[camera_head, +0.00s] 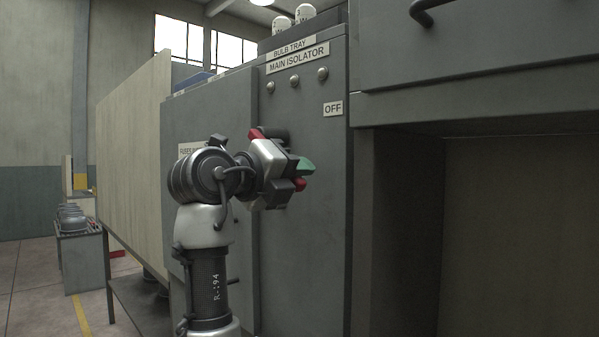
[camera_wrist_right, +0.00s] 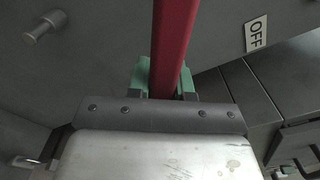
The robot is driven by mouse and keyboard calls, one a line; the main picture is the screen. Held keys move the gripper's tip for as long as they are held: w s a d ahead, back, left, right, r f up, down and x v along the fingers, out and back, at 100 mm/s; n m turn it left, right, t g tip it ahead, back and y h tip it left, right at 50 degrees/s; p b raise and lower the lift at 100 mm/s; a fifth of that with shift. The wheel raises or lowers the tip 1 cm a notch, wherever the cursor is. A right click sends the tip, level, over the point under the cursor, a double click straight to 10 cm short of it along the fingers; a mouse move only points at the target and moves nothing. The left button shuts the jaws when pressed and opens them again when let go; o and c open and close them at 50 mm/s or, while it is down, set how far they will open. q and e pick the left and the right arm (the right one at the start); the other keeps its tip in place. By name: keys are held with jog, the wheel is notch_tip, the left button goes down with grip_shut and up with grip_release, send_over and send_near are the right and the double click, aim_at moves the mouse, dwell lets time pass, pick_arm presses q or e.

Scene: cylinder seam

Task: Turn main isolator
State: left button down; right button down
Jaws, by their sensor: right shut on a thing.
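The main isolator cabinet (camera_head: 308,230) is grey, with a "MAIN ISOLATOR" label (camera_head: 298,57) near its top and an "OFF" label (camera_head: 333,108) at the right. My right gripper (camera_head: 298,170) is in front of the cabinet face, below and left of the "OFF" label. It is shut on the red isolator handle (camera_head: 257,134). The handle shows as a long red bar (camera_wrist_right: 174,45) between the green fingertips in the right wrist view. The gripper hides much of the handle and its pivot in the head view. My left gripper is out of view.
Three round studs (camera_head: 295,82) stand out under the label. White bulbs (camera_head: 307,12) stand in the tray on top. A grey overhanging cabinet (camera_head: 480,85) is at the right, with an open recess below. A small stand (camera_head: 82,262) is at the far left.

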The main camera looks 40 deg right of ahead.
jog(key=shift+f, duration=0.1)
dwell(0.3)
jog(key=c, duration=1)
grip_release()
jog(key=a+b, duration=0.1)
jog(key=a, duration=0.9)
jog(key=shift+s+a, duration=0.4)
